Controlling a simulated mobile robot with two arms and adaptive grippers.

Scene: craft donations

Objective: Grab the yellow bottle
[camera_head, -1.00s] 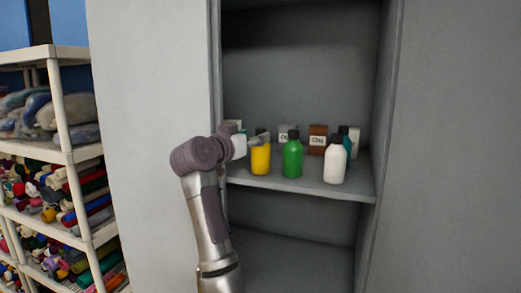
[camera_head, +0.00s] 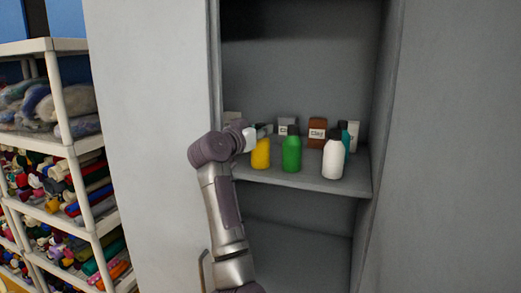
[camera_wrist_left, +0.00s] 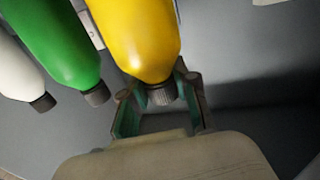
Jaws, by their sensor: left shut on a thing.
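The yellow bottle (camera_head: 261,154) stands on the cabinet shelf at the left end of the front row of bottles. My left gripper (camera_head: 259,130) is at its top, and the fingers partly hide its cap. In the left wrist view the yellow bottle (camera_wrist_left: 142,38) points its dark cap toward the palm. The left gripper's fingers (camera_wrist_left: 160,95) are on both sides of the cap and neck, shut on it. The bottle's base still appears level with the shelf. My right gripper is not in view.
A green bottle (camera_head: 291,153) stands close to the right, then a white bottle (camera_head: 333,159) with a teal one (camera_head: 346,138) behind. Small labelled boxes (camera_head: 317,132) stand farther back. The cabinet's left side panel (camera_head: 214,70) is close to my left arm.

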